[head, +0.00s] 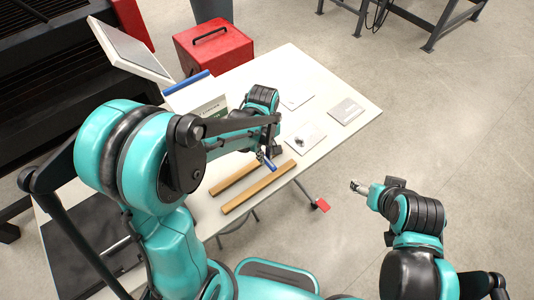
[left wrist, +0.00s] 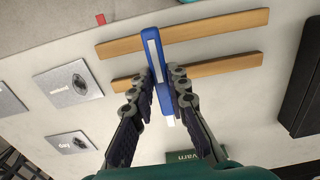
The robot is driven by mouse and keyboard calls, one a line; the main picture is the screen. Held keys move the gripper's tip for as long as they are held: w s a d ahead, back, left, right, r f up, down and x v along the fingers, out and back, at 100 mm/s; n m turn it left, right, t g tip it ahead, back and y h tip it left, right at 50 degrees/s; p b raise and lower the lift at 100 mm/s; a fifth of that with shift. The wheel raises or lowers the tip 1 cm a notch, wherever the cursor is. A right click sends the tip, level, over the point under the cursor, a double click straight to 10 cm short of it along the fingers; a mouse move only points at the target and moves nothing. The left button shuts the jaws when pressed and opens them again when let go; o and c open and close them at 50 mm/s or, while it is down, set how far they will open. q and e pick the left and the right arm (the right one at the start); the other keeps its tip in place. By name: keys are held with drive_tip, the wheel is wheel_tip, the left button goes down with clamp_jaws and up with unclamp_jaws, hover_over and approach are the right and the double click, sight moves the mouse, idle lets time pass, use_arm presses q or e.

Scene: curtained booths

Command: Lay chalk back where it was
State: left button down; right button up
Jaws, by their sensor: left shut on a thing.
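My left gripper (head: 267,158) is over the white table (head: 345,85). It is shut on a slim blue stick (head: 269,165) with a pale stripe. In the left wrist view the blue stick (left wrist: 155,62) runs between the fingers (left wrist: 163,92) and out past the tips, across the view of two wooden strips. No separate piece of chalk can be made out, and I cannot tell whether the blue stick is the chalk. My right gripper (head: 358,187) is off the table's right side, too small to read its fingers.
Two wooden strips (head: 259,190) lie parallel near the table's front edge. Three pale cards lie on the table; one card (head: 305,138) bears a dark lump. A red box (head: 213,47) stands behind. A green sign (head: 210,108) and another blue bar (head: 187,81) are at the left.

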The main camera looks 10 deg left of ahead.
use_arm(q)
wheel_tip(320, 180, down, 9)
drive_tip(key=b, duration=0.6)
drive_tip(key=shift+r, duration=0.1)
drive_tip(key=c, duration=1.4)
unclamp_jaws()
wheel_tip(320, 180, up, 12)
drive_tip(key=shift+a+r, duration=0.1)
drive_tip(key=s+a+f+m+t+b, duration=0.2)
drive_tip(key=s+m+t+b, duration=0.1)
drive_tip(key=s+m, duration=0.2)
drive_tip(key=s+a+f+m+t+b, duration=0.1)
drive_tip(key=s+a+m+t+b, duration=0.1)
drive_tip(key=s+m+t+b, duration=0.1)
drive_tip(key=shift+s+a+f+m+t, duration=0.3)
drive_tip(key=shift+s+m+t, duration=0.3)
drive_tip(key=shift+s+m, duration=0.6)
